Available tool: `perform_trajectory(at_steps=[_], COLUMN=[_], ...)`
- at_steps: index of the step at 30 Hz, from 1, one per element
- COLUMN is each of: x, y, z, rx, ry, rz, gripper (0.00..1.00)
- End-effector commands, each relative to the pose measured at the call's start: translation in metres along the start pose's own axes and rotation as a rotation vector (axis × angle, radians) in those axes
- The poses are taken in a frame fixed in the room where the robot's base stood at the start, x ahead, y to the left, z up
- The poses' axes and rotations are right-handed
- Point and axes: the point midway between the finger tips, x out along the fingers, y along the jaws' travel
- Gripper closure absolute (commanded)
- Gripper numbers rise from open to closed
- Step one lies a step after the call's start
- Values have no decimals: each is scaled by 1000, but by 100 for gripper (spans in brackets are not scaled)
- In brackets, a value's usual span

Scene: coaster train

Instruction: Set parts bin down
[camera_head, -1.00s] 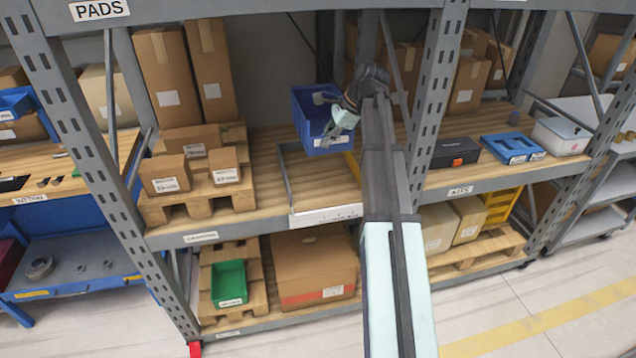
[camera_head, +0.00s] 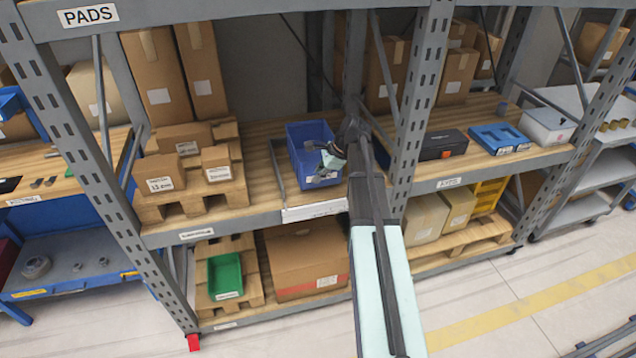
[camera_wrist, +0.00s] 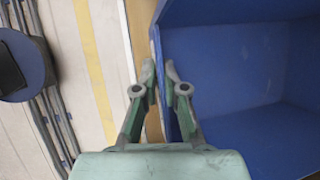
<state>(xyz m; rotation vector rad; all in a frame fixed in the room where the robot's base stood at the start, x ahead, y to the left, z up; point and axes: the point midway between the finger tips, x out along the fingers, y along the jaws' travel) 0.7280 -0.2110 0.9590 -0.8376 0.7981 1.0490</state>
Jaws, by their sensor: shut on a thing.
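The blue parts bin (camera_head: 298,141) is an open-topped box at the middle shelf of the rack, in the head view. It sits at or just over a shallow tray (camera_head: 277,168) with a white front; whether it touches is hard to tell. My gripper (camera_head: 325,172) reaches in from the right, at the bin's front right. In the wrist view the two fingers (camera_wrist: 160,82) are closed on the bin's side wall, and the bin's empty-looking inside (camera_wrist: 225,70) fills the right half.
Cartons on a pallet (camera_head: 205,200) stand left of the bin on the same shelf. A rack upright (camera_head: 420,100) is right of my arm, with a black case (camera_head: 443,145) and a blue tray (camera_head: 498,138) beyond it. Bare shelf wood (camera_head: 255,155) shows left of the bin.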

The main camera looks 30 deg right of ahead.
Motion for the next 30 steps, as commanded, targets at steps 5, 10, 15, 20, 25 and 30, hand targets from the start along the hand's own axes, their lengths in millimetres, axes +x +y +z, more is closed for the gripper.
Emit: perform_trajectory(at_steps=[5,10,15,20,25,30], x=[9,26,33,33,35,35], y=[2,6,7,7,8,8], z=[-4,-14,-17,-17,-19,-18], rx=[0,1,-1,-1,0,0], ry=[-1,-1,-1,-1,0,0], rz=[-1,0,-2,-2,0,0], gripper=[100,100,100,100,81,65])
